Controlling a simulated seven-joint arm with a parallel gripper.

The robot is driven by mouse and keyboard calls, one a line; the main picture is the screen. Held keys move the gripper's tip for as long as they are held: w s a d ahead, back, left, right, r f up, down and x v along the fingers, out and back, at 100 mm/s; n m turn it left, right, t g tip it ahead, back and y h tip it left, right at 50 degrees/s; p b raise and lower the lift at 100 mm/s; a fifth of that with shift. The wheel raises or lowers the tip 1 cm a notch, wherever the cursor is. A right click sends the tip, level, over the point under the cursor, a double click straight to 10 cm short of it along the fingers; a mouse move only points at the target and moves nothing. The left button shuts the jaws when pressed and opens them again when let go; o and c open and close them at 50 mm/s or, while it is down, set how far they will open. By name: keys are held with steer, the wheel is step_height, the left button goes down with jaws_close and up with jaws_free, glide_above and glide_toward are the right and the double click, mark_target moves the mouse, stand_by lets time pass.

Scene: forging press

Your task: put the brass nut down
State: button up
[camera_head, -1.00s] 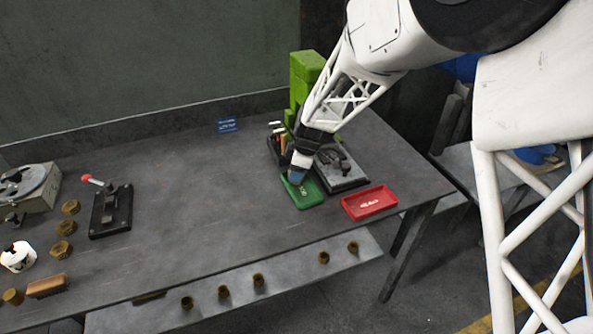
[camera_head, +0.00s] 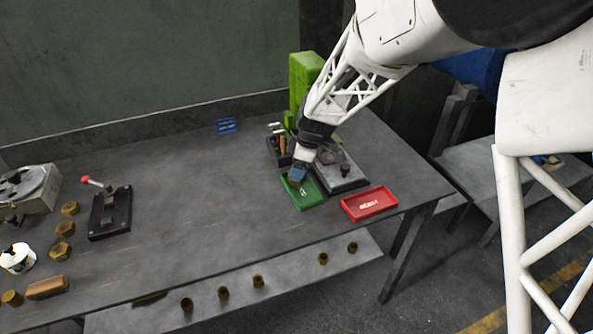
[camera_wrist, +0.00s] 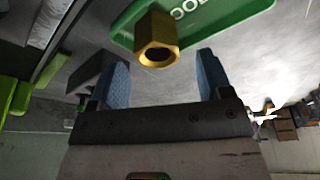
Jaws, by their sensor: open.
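In the wrist view, the brass nut (camera_wrist: 157,38) rests on the green tray (camera_wrist: 240,8), which bears white lettering. My gripper (camera_wrist: 161,80) is open, with its blue fingers spread wide on either side below the nut in the picture and apart from it. In the head view, my gripper (camera_head: 296,181) is low over the left part of the green tray (camera_head: 312,199). A small brownish patch between the fingers there is too small to make out clearly.
A red tray (camera_head: 369,204) lies to the right of the green one. A black-based fixture (camera_head: 340,172) and a tool holder (camera_head: 280,150) stand close behind. Several brass nuts (camera_head: 62,229) and a red-knobbed lever device (camera_head: 110,212) are at left. The middle of the table is clear.

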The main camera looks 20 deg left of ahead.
steer(key=v, duration=0.9)
steer(key=shift+d+r, duration=0.1)
stand_by(0.7)
steer(key=s+d+r+m+t, duration=0.1)
steer(key=s+d+r+m, duration=0.25)
steer(key=d, duration=0.45)
steer(key=s+d+r+m, duration=0.2)
steer(key=d+r+m, duration=0.15)
steer(key=d, duration=0.55)
steer(key=s+d+r+m+t, duration=0.1)
steer(key=s+d+r+m, duration=0.25)
steer(key=d, duration=0.45)
steer(key=s+d+m+t+h, duration=0.1)
steer(key=s+d+m+h, duration=0.2)
steer(key=s+d+m, duration=0.8)
steer(key=s+d, duration=0.8)
steer(key=s, duration=0.2)
steer(key=shift+d+r+t, duration=0.3)
steer(key=shift+d+r, duration=0.1)
steer(key=shift+c, duration=0.3)
